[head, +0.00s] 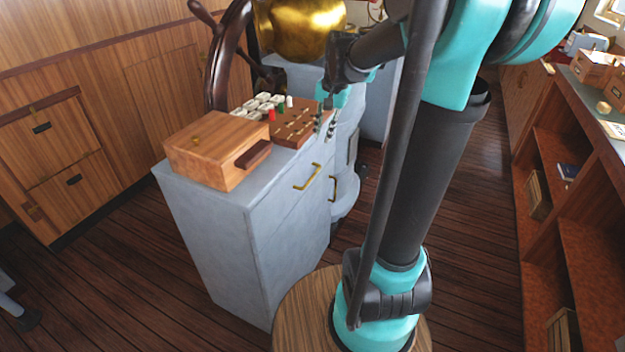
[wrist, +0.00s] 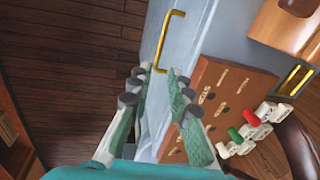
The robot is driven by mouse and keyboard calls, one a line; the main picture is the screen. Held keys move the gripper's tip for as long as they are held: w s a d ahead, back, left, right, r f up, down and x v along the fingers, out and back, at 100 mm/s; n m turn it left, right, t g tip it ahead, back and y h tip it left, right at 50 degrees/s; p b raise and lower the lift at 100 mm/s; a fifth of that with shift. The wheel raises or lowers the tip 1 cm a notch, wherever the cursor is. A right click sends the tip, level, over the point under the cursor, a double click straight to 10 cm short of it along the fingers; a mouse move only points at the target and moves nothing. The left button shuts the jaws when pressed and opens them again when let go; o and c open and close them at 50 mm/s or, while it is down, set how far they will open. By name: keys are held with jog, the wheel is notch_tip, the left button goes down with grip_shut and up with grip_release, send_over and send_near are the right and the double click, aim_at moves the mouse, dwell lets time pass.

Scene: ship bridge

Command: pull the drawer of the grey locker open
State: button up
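The grey locker (head: 250,235) stands left of my arm. Its drawer front carries a gold bar handle (head: 307,177) and looks flush with the locker. A second gold handle (head: 333,188) shows further along the same side. My gripper (head: 331,125) is above the far end of the locker's front side, beside the slotted wooden board. In the wrist view my gripper (wrist: 161,76) has its two fingers apart with nothing between them. A gold handle (wrist: 162,42) lies beyond the fingertips there; I cannot tell which of the two it is.
On the locker top are a wooden box (head: 218,150) and a slotted wooden board (head: 292,125) with several small white, red and green pieces. A ship's wheel (head: 228,55) and brass binnacle (head: 300,28) stand behind.

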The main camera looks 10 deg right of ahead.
aim_at(312, 176)
jog(key=shift+m, duration=0.3)
jog(key=a+f, duration=0.1)
jog(key=f, duration=0.4)
jog(key=w+f, duration=0.1)
jog(key=f, duration=0.5)
jog(key=w+a+f, duration=0.1)
jog(key=f, duration=0.4)
jog(key=shift+w+a+f, duration=0.15)
jog(key=shift+w+a, duration=0.05)
jog(key=shift+a, duration=0.1)
jog(key=shift+c, duration=0.5)
grip_shut()
